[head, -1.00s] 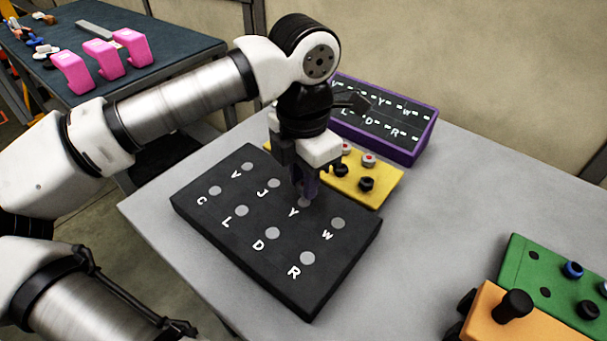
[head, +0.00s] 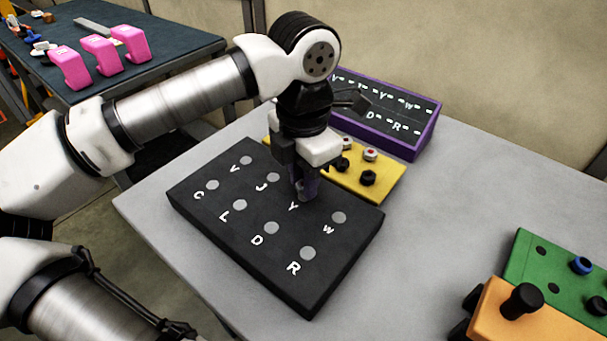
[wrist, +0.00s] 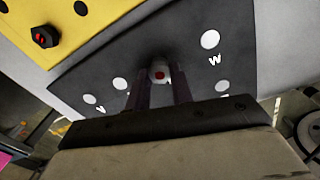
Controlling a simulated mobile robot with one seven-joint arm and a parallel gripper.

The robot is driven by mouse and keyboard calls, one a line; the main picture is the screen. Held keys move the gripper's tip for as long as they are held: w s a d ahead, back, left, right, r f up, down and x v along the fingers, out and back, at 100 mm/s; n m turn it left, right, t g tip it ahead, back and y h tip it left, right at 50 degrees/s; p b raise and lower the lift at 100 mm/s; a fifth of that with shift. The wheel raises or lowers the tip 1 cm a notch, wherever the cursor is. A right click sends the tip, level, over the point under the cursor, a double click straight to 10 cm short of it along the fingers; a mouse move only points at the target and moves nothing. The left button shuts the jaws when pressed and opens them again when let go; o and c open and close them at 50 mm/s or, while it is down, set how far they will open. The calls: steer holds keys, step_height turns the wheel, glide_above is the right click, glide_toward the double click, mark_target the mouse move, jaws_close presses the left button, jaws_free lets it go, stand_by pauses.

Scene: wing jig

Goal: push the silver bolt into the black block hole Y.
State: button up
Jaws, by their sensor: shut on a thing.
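The black block (head: 337,245) lies on the grey table, with lettered pale round holes on its top. My gripper (head: 306,193) points down at the hole beside the letter Y. In the wrist view my gripper (wrist: 160,90) is shut on the silver bolt (wrist: 160,73), whose pale head with a red dot shows between the fingers. The bolt stands over or in hole Y. The fingers hide its shank and the hole, so I cannot tell how deep it sits. The block (wrist: 240,65) also shows below the gripper there.
A yellow plate (head: 380,186) with black and silver bolts stands close behind the block. A purple-edged box (head: 425,143) with a lettered panel is behind that. A green plate (head: 530,250) and an orange block (head: 500,325) are at the right. The table between is clear.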

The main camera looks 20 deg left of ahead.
steer(key=shift+f+b, duration=0.35)
steer(key=shift+f, duration=0.15)
steer(key=o, duration=1)
steer(key=shift+o, duration=0.2)
step_height(320, 180, up, 14)
